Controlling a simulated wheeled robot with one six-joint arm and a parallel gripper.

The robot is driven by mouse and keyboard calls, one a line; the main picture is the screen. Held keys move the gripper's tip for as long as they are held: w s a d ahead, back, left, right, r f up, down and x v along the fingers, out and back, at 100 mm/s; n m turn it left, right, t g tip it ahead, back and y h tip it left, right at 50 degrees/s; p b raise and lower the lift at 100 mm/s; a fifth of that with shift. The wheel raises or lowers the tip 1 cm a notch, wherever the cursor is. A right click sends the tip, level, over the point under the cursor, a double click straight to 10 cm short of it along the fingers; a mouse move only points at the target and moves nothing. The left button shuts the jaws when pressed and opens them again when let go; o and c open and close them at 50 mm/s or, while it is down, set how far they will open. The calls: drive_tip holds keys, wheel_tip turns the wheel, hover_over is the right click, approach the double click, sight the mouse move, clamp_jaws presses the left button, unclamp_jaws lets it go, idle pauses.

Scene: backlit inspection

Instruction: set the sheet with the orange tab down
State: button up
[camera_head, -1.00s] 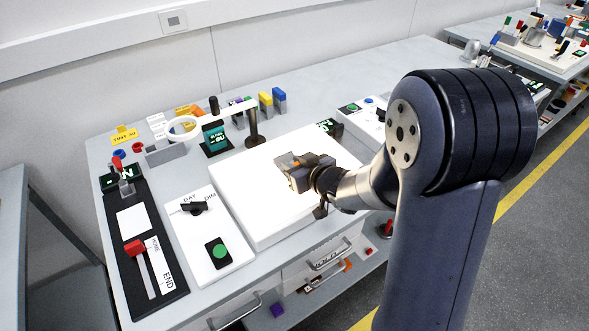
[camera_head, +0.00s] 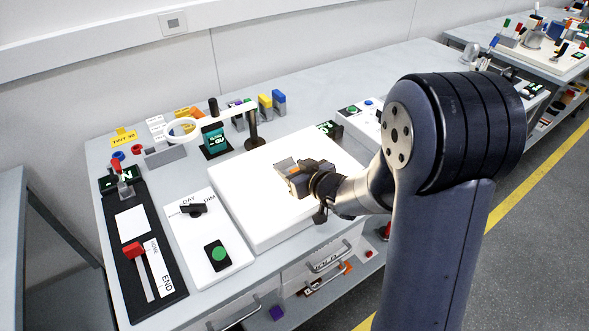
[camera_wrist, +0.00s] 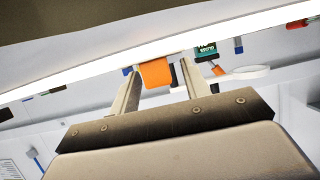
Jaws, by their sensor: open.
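The orange tab (camera_wrist: 155,74) shows in the wrist view between the two fingers of my gripper (camera_wrist: 160,68), with visible room on its right side. My gripper is open around the tab. In the head view my gripper (camera_head: 291,172) is low over the bright white light panel (camera_head: 245,205), and a spot of orange shows at its fingers. A small greyish see-through sheet (camera_head: 283,163) shows just beyond the fingers, over the panel. My gripper hides part of the sheet. I cannot tell whether the whole sheet touches the panel.
A ring magnifier on a stand (camera_head: 183,129) is behind the panel. Left of it are a white switch board with a green button (camera_head: 217,252) and a black board with a red slider (camera_head: 132,249).

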drive_tip(key=shift+r, duration=0.25)
drive_tip(key=p+v, duration=0.1)
drive_tip(key=v, duration=1)
drive_tip(key=shift+d, duration=0.1)
drive_tip(key=shift+s+d, duration=0.2)
drive_tip(key=shift+s, duration=0.15)
